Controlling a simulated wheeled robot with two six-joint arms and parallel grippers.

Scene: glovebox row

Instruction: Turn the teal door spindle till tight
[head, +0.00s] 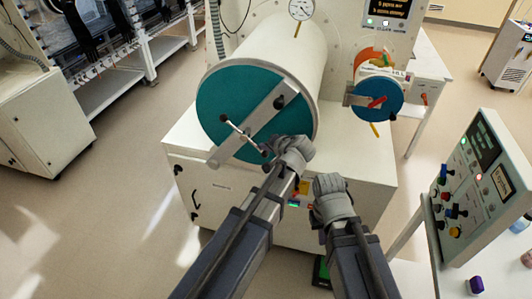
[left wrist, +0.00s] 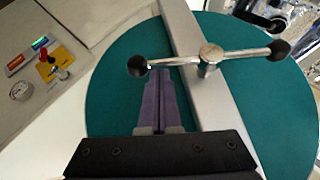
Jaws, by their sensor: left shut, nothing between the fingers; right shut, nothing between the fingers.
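The large teal round door (head: 222,88) closes the front of a white cylinder, with a grey bar (head: 262,108) across it. Its spindle handle (head: 243,134) is a thin metal rod with dark knobs, slanting down to the right. In the left wrist view, the spindle (left wrist: 235,55) lies nearly level across the grey bar. My left gripper (head: 290,150) is beside the spindle's lower right end. Its shut, empty fingers (left wrist: 161,75) reach the rod close to one knob; I cannot tell if they touch. My right gripper (head: 332,187) is shut and empty, away from the door.
A smaller blue round door (head: 376,101) with a red handle is at the right. A control console (head: 483,190) stands at the far right. The white cabinet (head: 225,186) is below the teal door. Open floor (head: 110,215) lies to the left.

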